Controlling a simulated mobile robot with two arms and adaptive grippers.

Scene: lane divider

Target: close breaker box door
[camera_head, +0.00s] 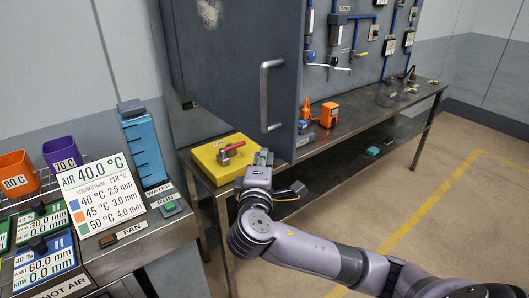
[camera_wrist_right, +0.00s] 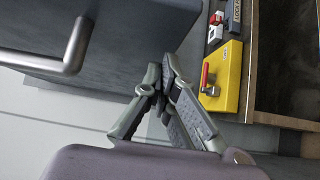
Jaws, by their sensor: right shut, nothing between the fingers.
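The breaker box door (camera_head: 225,50) is a large dark grey panel at the top middle of the head view, standing out above the bench. What lies behind it is hidden. Its upright metal bar handle (camera_head: 265,97) is near its right edge. In the right wrist view the door (camera_wrist_right: 120,35) fills the top left, with the handle (camera_wrist_right: 78,45) across it. My right gripper (camera_head: 264,157) is shut and empty, just below the door and handle, apart from the handle. Its fingers (camera_wrist_right: 165,82) come together in the wrist view. My left gripper is not in view.
A yellow block with a red lever (camera_head: 222,158) sits on the metal bench (camera_head: 360,115) by my right gripper. An orange device (camera_head: 329,114) stands further along. Left is a panel bench with signs (camera_head: 100,195) and a blue tower (camera_head: 145,150). The floor at right is clear.

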